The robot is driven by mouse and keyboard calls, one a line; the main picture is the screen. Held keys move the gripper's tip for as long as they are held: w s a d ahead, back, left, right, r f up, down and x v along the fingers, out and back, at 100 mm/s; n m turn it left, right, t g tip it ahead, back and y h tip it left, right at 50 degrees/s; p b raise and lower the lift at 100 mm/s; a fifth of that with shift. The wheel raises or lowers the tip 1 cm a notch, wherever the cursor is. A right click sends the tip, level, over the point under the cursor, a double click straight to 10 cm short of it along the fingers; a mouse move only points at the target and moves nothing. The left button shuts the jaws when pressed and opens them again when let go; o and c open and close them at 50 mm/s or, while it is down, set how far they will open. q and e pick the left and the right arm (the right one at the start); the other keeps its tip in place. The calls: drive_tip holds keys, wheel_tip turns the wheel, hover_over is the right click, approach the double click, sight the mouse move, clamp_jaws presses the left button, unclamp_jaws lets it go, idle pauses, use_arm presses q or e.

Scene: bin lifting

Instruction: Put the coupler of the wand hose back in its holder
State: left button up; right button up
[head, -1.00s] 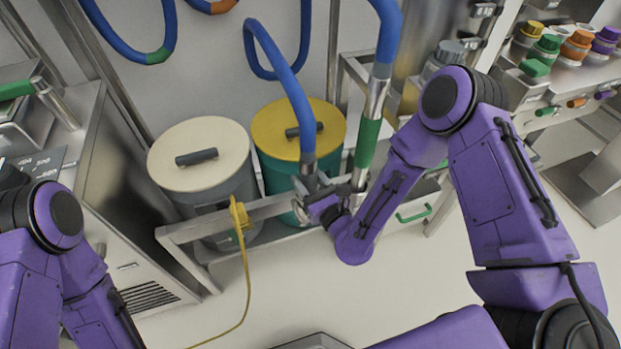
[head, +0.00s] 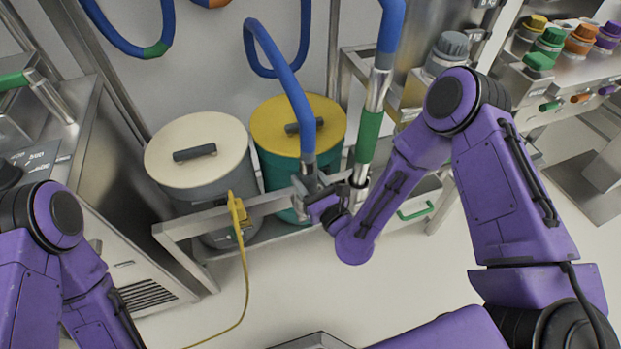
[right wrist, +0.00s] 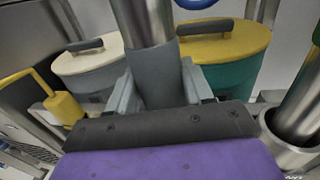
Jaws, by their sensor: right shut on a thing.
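My right gripper (head: 309,186) is shut on the grey coupler (head: 308,163) at the lower end of a blue hose (head: 283,82). It holds the coupler roughly upright at the front rail, in front of the yellow-lidded bin. In the right wrist view the grey coupler (right wrist: 158,85) sits between both fingers, with a metal sleeve (right wrist: 145,22) above it. Its lower end is hidden behind the gripper, and I cannot tell whether it touches a holder. The wand with a green grip (head: 368,137) stands just right of it in a metal cup (right wrist: 287,126). My left gripper is out of view.
A cream-lidded bin (head: 197,150) and a yellow-lidded bin (head: 298,122) stand behind the metal rail (head: 200,222). A yellow hook with a cord (head: 237,212) hangs on the rail. A steel cabinet (head: 125,250) is at left. The floor in front is open.

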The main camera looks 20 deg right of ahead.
drive_tip(key=shift+f, duration=0.15)
idle(0.4)
drive_tip(key=o, duration=1.4)
drive_tip(key=shift+c, duration=0.2)
drive_tip(key=shift+s, duration=0.1)
drive_tip(key=b+v, duration=0.2)
drive_tip(key=v, duration=0.8)
drive_tip(key=shift+s+b, duration=0.2)
drive_tip(key=shift+b, duration=0.1)
